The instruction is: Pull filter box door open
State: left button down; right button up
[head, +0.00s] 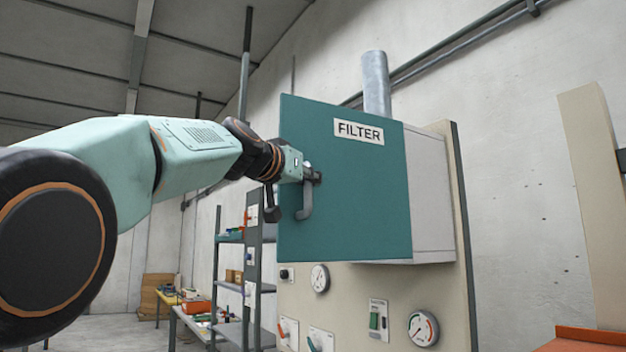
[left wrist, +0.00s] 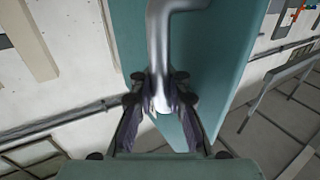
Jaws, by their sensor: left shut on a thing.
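The filter box door (head: 355,200) is a teal panel with a "FILTER" label (head: 358,131), in the middle of the head view. Its grey metal handle (head: 306,203) is near the door's left edge. My left gripper (head: 311,177) is shut on the handle, near its upper end in the head view. In the left wrist view the handle (left wrist: 160,45) runs down between the two fingers of the gripper (left wrist: 161,92), with the teal door (left wrist: 215,60) behind. The grey box body (head: 430,195) shows right of the door, which looks flush with it; a small gap cannot be told.
A beige panel with gauges (head: 422,328) and switches (head: 378,318) lies below the box. A metal pipe (head: 376,85) rises above it. Shelves (head: 230,285) and a workbench stand behind at lower left. A beige post (head: 592,180) stands at right.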

pick_arm(q)
jog(key=shift+w+a+f, duration=0.15)
jog(key=shift+w+a, duration=0.15)
jog(key=shift+a, duration=0.05)
jog(key=shift+s+d, duration=0.3)
jog(key=shift+s, duration=0.1)
jog(key=shift+w+a, duration=0.15)
jog(key=c, duration=1.8)
grip_release()
jog(key=shift+a, duration=0.1)
jog(key=o, duration=0.4)
jog(key=shift+a+r, duration=0.2)
jog(key=shift+a, duration=0.15)
jog(key=shift+c, duration=0.2)
jog(key=shift+o, duration=0.6)
jog(key=shift+s, duration=0.25)
jog(key=shift+d, duration=0.35)
jog(key=shift+w+d, duration=0.1)
jog(key=shift+d, duration=0.1)
jog(key=shift+s+a, duration=0.2)
jog(key=shift+a, duration=0.25)
jog(key=shift+d+v, duration=0.2)
jog(key=shift+v, duration=1.55)
jog(key=shift+d+v, duration=0.2)
jog(key=shift+v, duration=1.55)
pick_arm(e)
jog(key=shift+a, duration=0.1)
